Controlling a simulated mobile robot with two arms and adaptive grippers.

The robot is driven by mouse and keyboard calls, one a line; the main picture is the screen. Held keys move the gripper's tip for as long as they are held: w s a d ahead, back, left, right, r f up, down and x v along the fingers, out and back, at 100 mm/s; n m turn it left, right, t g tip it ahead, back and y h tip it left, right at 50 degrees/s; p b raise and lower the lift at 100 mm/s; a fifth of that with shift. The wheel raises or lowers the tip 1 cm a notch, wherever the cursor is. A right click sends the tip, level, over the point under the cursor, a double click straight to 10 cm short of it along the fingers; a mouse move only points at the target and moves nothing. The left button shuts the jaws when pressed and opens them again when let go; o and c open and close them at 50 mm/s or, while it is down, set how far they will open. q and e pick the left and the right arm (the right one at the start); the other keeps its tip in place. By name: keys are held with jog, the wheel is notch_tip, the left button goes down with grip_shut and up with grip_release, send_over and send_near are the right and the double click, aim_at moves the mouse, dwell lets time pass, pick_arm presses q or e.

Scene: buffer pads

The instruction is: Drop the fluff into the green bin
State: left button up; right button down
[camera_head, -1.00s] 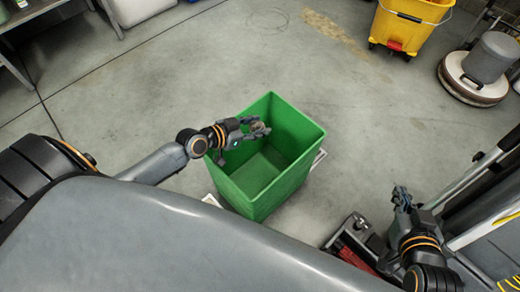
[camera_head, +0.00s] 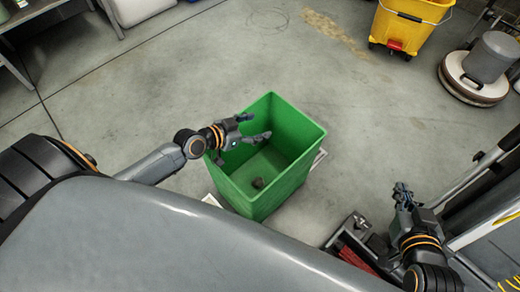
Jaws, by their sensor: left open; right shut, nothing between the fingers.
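The green bin (camera_head: 293,125) stands on the floor in front of me, open at the top. The fluff (camera_head: 258,183), a small dark grey clump, lies inside the bin near its bottom. It cannot be told whether it touches the bin floor. My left gripper (camera_head: 257,127) is open and empty over the left part of the bin's opening. My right gripper (camera_head: 402,189) is shut and empty, to the right of the bin and apart from it.
A yellow mop bucket (camera_head: 405,25) stands at the back right, with a round floor machine (camera_head: 482,65) beside it. A metal shelf (camera_head: 25,15) is at the top left. A red and grey object (camera_head: 353,243) lies right of the bin.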

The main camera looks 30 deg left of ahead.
pick_arm(q)
jog(key=v, duration=1.1)
jog(key=shift+s+a+r, duration=0.1)
jog(key=shift+s+a, duration=0.1)
jog(key=shift+s, duration=0.05)
